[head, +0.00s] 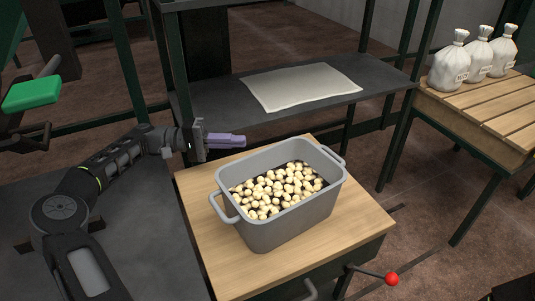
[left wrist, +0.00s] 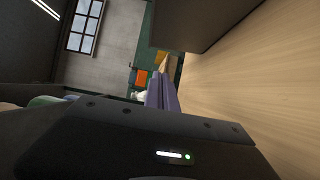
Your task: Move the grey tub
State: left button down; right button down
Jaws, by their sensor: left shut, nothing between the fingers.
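The grey tub (head: 290,226) stands upright on a small wooden-topped table (head: 215,245) in the head view. It is filled with small round cream-coloured pieces (head: 275,190). One handle shows at its left end and one at its far right end. My left gripper (head: 238,141) has purple fingers, which are shut and empty. It is over the table's far left corner, to the left of and behind the tub, apart from it. In the left wrist view the purple fingers (left wrist: 162,95) lie together beside the pale wood surface (left wrist: 250,80). My right gripper is not in view.
A dark shelf (head: 220,90) behind the table carries a flat pale sheet (head: 302,86). A slatted wooden bench (head: 480,105) at the right holds three tied white sacks (head: 450,66). A lever with a red knob (head: 392,279) sticks out at the table's front. Dark green posts stand around.

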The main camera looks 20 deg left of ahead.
aim_at(288, 151)
pick_arm(q)
jog(key=shift+w+d+f+b, duration=0.15)
jog(key=shift+w+d+b, duration=0.05)
jog(key=shift+d+b, duration=0.1)
jog(key=b+x, duration=0.2)
jog(key=x, duration=0.5)
jog(key=shift+w+d, duration=0.1)
jog(key=shift+s+d+b, duration=0.2)
jog(key=shift+s+d, duration=0.05)
jog(key=shift+s, duration=0.3)
jog(key=shift+s+d+b, duration=0.15)
jog(key=shift+s+d, duration=0.1)
jog(key=shift+s, duration=0.3)
jog(key=shift+s+d, duration=0.5)
jog(key=shift+s, duration=0.05)
